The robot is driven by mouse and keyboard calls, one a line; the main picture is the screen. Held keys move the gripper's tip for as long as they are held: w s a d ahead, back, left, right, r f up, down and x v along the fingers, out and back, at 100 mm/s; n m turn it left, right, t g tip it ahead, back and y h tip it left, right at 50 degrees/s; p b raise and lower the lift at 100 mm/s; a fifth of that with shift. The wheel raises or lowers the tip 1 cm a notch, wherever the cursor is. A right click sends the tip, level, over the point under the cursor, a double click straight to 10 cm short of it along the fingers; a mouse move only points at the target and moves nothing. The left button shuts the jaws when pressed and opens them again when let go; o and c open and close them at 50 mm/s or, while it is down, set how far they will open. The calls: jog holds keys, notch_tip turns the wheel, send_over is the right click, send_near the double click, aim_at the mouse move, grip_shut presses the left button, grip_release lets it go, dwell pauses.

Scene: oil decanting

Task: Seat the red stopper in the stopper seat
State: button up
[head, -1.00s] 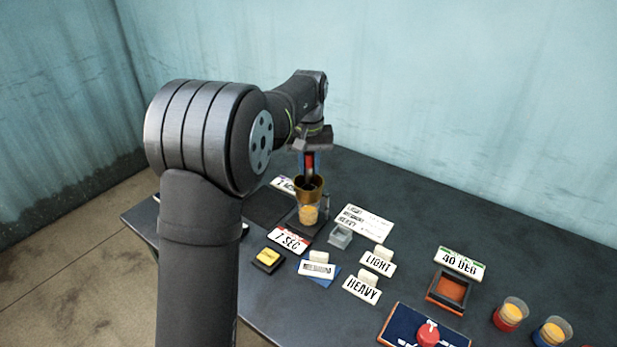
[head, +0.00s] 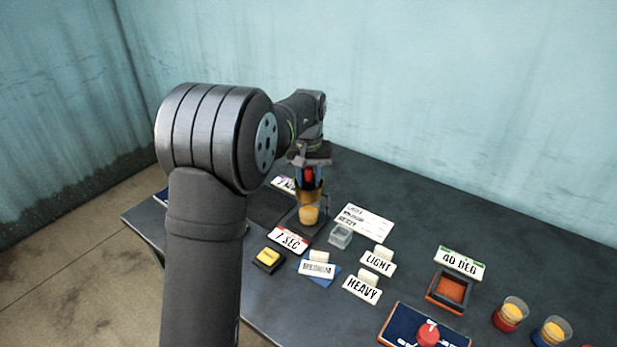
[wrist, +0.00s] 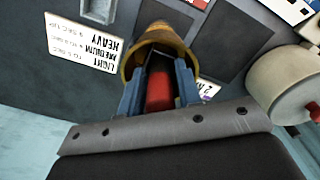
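My gripper (head: 310,184) points down over a brass cup (head: 310,197) near the middle of the table. Its blue fingers are shut on the red stopper (head: 309,174). In the wrist view the red stopper (wrist: 159,90) lies between the two fingers, its lower end at the mouth of the brass cup (wrist: 158,42). The fingertips reach the cup's rim. I cannot make out a separate stopper seat; the inside of the cup is dark and mostly hidden. A glass with orange liquid (head: 308,215) stands right under the cup on a dark stand.
Around the stand are a "7 SEC" card (head: 289,241), a yellow button (head: 268,257), a clear small box (head: 340,235) and several label cards. A red knob (head: 428,334), an orange tray (head: 451,289) and two filled glasses (head: 512,314) sit at the right. The back right is clear.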

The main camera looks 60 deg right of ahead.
notch_tip(320, 180, up, 12)
jog(key=shift+r, duration=0.2)
dwell(0.4)
jog(key=shift+f, duration=0.15)
jog(key=shift+f, duration=4)
jog(key=shift+r, duration=4.2)
jog(key=shift+f, duration=0.65)
